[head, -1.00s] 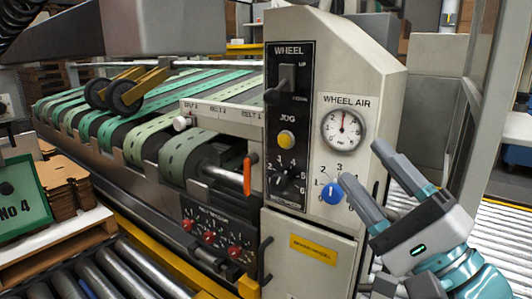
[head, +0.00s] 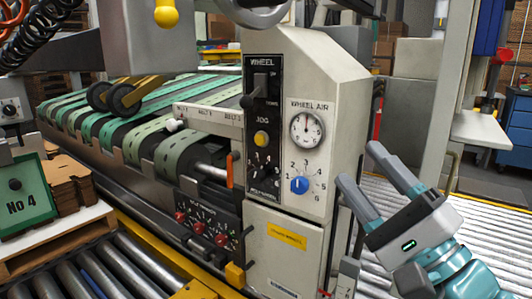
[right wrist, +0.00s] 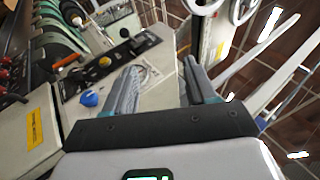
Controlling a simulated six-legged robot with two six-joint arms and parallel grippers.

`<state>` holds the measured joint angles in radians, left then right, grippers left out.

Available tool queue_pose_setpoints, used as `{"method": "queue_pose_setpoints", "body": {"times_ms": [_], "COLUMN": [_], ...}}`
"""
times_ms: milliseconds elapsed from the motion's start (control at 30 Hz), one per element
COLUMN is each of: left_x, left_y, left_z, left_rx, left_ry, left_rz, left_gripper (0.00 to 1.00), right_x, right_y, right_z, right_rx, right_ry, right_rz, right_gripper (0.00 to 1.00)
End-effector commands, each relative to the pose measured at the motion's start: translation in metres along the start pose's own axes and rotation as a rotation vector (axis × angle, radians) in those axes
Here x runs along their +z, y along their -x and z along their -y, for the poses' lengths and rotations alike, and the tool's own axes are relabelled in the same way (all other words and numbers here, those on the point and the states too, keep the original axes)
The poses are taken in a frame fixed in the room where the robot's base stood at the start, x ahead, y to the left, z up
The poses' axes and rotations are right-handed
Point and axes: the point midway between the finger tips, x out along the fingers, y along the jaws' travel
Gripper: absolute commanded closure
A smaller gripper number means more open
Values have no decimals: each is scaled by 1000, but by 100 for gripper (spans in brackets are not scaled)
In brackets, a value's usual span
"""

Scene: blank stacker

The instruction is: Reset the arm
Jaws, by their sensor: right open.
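My right gripper (head: 366,178) is open and empty, to the right of the beige control cabinet (head: 345,100) and apart from the blue knob (head: 299,185). Its two grey fingers point up and left. In the right wrist view the open fingers (right wrist: 160,90) show nothing between them but the cabinet's edge beyond, and the blue knob (right wrist: 89,99) lies left of them. The cabinet face carries a wheel lever (head: 259,88), a yellow jog button (head: 262,138) and a round WHEEL AIR gauge (head: 307,129). My left gripper is not in view.
Green conveyor belts (head: 180,155) run left of the cabinet. Metal rollers (head: 130,265) lie in front, beside a pallet with brown cardboard blanks (head: 68,185) and a green No 4 sign (head: 22,195). White rollers (head: 400,215) and a metal post (head: 443,90) are on the right.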

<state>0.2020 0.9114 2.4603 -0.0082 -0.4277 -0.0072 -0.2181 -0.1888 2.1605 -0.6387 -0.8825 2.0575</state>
Motion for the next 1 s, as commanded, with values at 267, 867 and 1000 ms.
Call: {"method": "queue_pose_setpoints", "body": {"times_ms": [267,867,1000], "left_x": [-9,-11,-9], "left_y": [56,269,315], "left_z": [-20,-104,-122], "left_rx": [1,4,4], "left_ry": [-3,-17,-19], "left_rz": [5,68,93], "left_gripper": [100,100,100], "right_x": [-21,-79,-48], "right_y": [-35,29,104], "right_z": [-8,-167,-198], "right_rx": [109,920,1254], "right_ry": [-39,-191,-123], "right_rz": [-56,-422,-379], "right_gripper": [44,44,44]}}
